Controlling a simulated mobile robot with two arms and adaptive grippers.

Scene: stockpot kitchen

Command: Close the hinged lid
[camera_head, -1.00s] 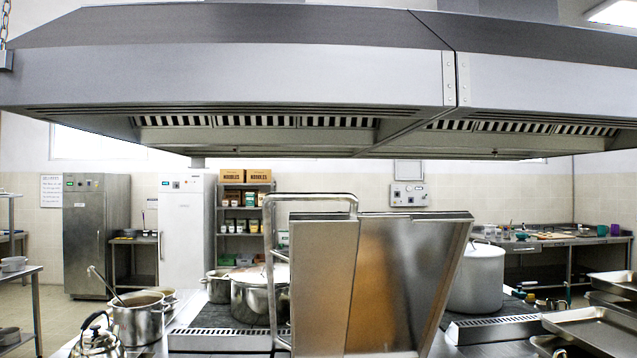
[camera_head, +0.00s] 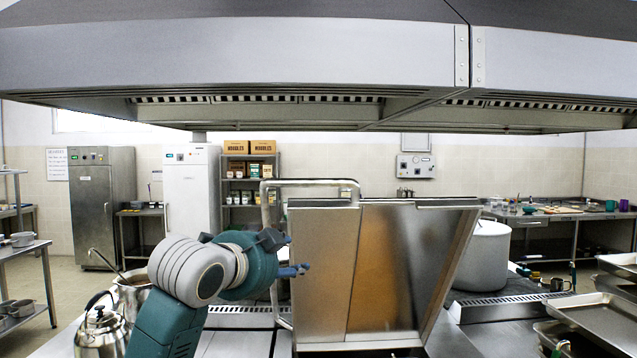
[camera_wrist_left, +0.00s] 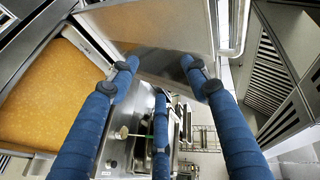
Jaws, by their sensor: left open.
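The hinged lid (camera_head: 322,270) is a large stainless steel panel that stands raised, nearly upright, in the middle of the head view. A tubular bar handle (camera_head: 312,184) runs along its upper left side. My left gripper (camera_head: 292,264) is beside the lid's left edge, with dark blue fingers pointing right. Whether it touches the lid or handle cannot be told. In the left wrist view three blue fingers (camera_wrist_left: 160,80) are spread with nothing between them, and a metal panel (camera_wrist_left: 150,25) lies just beyond.
A kettle (camera_head: 101,332) stands at the lower left. A large pot (camera_head: 482,258) stands behind the lid at right. Metal trays (camera_head: 600,322) are at the right edge. An extractor hood (camera_head: 240,55) hangs overhead. An orange-brown surface (camera_wrist_left: 45,95) fills the wrist view's left side.

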